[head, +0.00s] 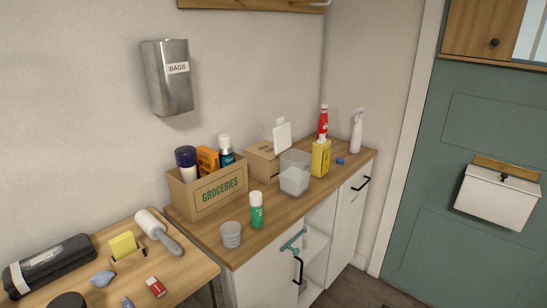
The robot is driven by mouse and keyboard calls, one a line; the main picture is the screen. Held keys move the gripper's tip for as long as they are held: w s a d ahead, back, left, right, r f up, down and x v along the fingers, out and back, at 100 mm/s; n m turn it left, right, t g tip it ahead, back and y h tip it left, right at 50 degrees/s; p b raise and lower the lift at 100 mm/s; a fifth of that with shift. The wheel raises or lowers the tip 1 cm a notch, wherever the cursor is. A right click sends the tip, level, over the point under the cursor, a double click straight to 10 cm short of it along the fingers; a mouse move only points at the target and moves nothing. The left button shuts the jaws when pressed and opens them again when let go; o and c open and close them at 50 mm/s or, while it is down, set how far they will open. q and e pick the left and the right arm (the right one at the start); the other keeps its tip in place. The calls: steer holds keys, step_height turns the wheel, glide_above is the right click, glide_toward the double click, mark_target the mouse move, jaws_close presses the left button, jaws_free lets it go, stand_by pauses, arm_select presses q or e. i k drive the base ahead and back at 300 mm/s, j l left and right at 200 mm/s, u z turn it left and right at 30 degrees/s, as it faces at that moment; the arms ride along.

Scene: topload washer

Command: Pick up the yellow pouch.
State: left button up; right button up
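A yellow pouch (321,158) with a white cap stands upright on the wooden counter, towards its far right end. It is just right of a clear container (294,175) and in front of a red bottle (323,122). The pouch's front face is visible. Its left edge is close to the container; I cannot tell whether they touch. Neither of my grippers shows in the head view.
A groceries box (218,190), a green-labelled bottle (257,212) and a grey cup (231,234) stand on the counter (277,222). A white spray bottle (356,133) and a blue cap (340,161) are right of the pouch. A lower table (190,265) holds several items.

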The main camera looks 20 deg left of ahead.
mark_target(320, 152)
steer(key=i+l+u, duration=0.6)
steer(key=l+u, duration=0.25)
steer(key=i+l+u, duration=0.1)
steer(key=l, duration=0.2)
steer(key=i+l, duration=0.15)
steer(key=l, duration=0.2)
steer(key=i+l+u, duration=0.15)
steer(key=l, duration=0.15)
steer(key=i+l, duration=0.1)
steer(key=l, duration=0.25)
steer(key=i+l, duration=0.1)
steer(key=l, duration=0.25)
steer(key=i+l, duration=0.1)
steer(key=l, duration=0.3)
steer(key=i+u, duration=0.05)
